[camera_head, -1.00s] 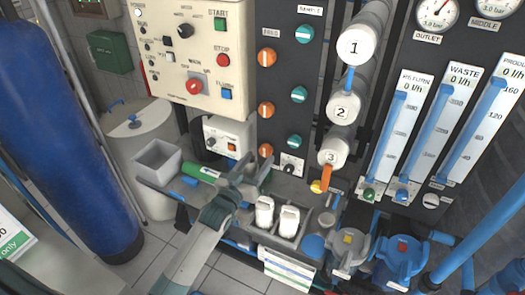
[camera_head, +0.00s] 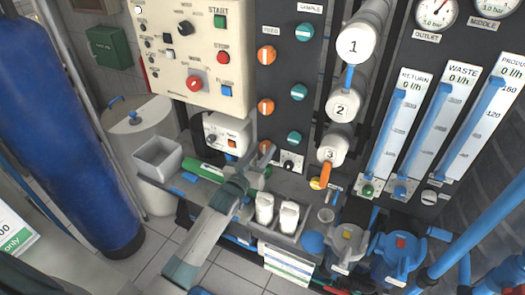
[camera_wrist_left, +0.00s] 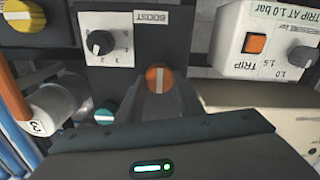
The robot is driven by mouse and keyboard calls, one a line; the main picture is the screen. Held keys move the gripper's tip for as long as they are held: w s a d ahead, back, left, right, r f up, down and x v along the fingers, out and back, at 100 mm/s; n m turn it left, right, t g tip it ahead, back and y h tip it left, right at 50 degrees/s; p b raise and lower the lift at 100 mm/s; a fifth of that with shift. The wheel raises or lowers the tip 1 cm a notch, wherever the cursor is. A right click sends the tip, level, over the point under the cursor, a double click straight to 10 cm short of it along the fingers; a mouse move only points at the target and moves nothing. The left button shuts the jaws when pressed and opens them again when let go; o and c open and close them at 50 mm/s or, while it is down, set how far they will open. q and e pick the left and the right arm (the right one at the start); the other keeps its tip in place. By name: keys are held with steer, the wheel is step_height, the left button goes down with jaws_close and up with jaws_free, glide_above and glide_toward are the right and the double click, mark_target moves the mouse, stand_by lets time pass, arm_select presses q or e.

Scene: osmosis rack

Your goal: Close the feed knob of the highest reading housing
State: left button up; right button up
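The feed column on the dark panel has a top orange knob (camera_head: 267,54) and a middle orange knob (camera_head: 266,106). White housings 1 (camera_head: 356,45), 2 (camera_head: 342,106) and 3 (camera_head: 332,152) stand to the right. My right gripper is not in view.
Teal sample knobs (camera_head: 296,92) sit right of the feed knobs. The boost dial (camera_wrist_left: 100,43) and the trip box (camera_wrist_left: 268,40) are close to my left gripper. A shelf with white bottles (camera_head: 289,217) and a grey bin (camera_head: 158,157) lies below.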

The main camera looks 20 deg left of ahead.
arm_select(q)
steer(key=shift+m, duration=0.5)
steer(key=m, duration=0.3)
steer(key=shift+m, duration=0.3)
steer(key=m, duration=0.4)
steer(key=shift+d+m, duration=0.15)
steer(key=shift+m, duration=0.15)
steer(key=m, duration=0.4)
steer(key=shift+f+m, duration=0.1)
steer(key=shift+m, duration=0.2)
steer(key=m, duration=0.4)
steer(key=shift+d, duration=0.1)
steer(key=shift+f, duration=0.1)
steer(key=o, duration=1.1)
steer(key=shift+s, duration=0.15)
